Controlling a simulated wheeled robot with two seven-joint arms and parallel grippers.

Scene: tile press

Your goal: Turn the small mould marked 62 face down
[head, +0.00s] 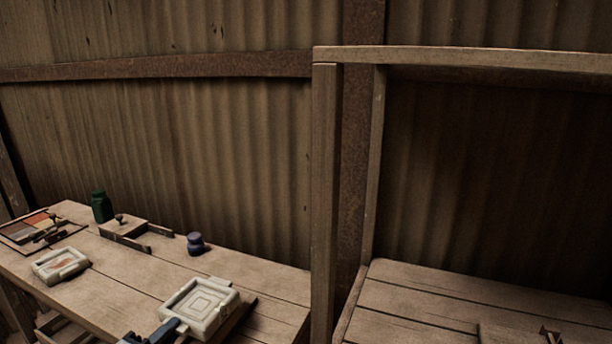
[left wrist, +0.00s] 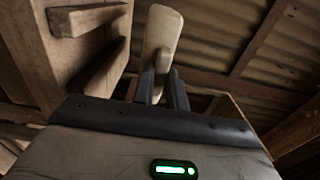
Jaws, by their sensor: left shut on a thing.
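A pale cream square mould (head: 201,306) with stepped concentric squares on its visible face is at the front of the left bench. My left gripper (head: 172,328) is shut on its near left edge. In the left wrist view the mould (left wrist: 163,32) shows nearly edge-on between the fingers (left wrist: 161,82). The patterned face is turned up towards the head camera. I cannot tell whether the mould touches the bench. Another pale mould (head: 60,264), with a reddish patch in it, lies further left. I can read no number on either. My right gripper is not in view.
On the bench (head: 125,278) stand a green jar (head: 101,207), a dark purple pot (head: 195,243), a wooden jig (head: 130,234) and a tray of coloured patches (head: 28,228). A wooden frame post (head: 325,200) rises right of the bench, beside a lower plank surface (head: 430,298).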

